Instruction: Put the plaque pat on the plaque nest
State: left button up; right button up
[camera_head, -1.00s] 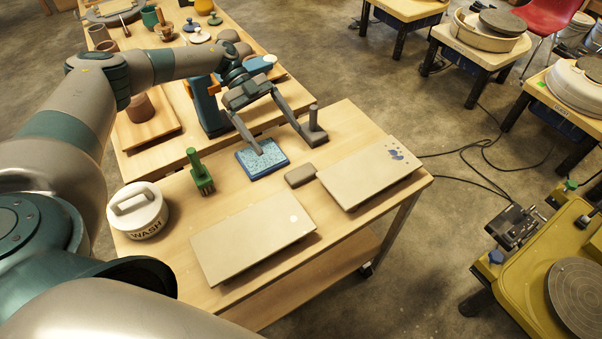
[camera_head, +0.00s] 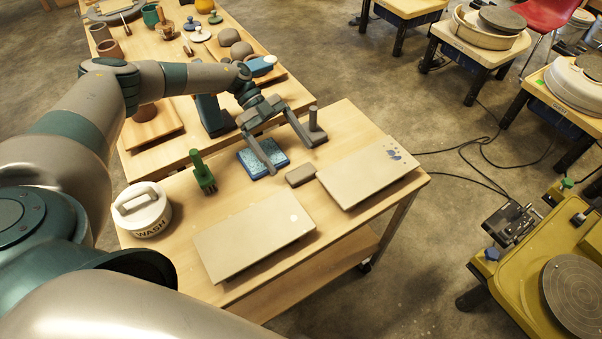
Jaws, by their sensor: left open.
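A small grey-brown block (camera_head: 300,174), probably the plaque pat, lies flat on the wooden table beside the right board. I cannot tell for sure which thing is the plaque nest. A blue-rimmed speckled pad (camera_head: 250,161) lies left of the block. A pale board with a white dot (camera_head: 250,238) and a pale board with blue spots (camera_head: 362,178) lie nearer the front. My left gripper (camera_head: 290,158) is open and empty, its fingers pointing down behind the block. One finger overlaps the speckled pad in view; contact is unclear. My right gripper is not in view.
A grey tool with an upright post (camera_head: 313,122) stands close by the right finger. A green brush (camera_head: 203,175) and a white WASH tub (camera_head: 142,212) stand at the left. A cluttered second table (camera_head: 152,130) is behind. Some bare wood lies between the boards.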

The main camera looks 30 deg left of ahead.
aim_at(301, 173)
pick_arm(q)
jog(key=shift+s+d+f, duration=0.1)
jog(key=shift+s+d, duration=0.05)
jog(key=shift+d, duration=0.1)
jog(key=p+x, duration=0.2)
jog(key=x, duration=0.1)
jog(key=shift+s+d+f, duration=0.15)
jog(key=shift+d+f, duration=0.05)
jog(key=shift+f, duration=0.1)
jog(key=shift+s+d+f+p, duration=0.1)
jog(key=shift+d+f+p, duration=0.15)
jog(key=shift+p, duration=0.05)
jog(key=shift+c, duration=0.6)
jog(key=c, duration=1.2)
jog(key=shift+o, duration=0.2)
jog(key=shift+r, duration=0.15)
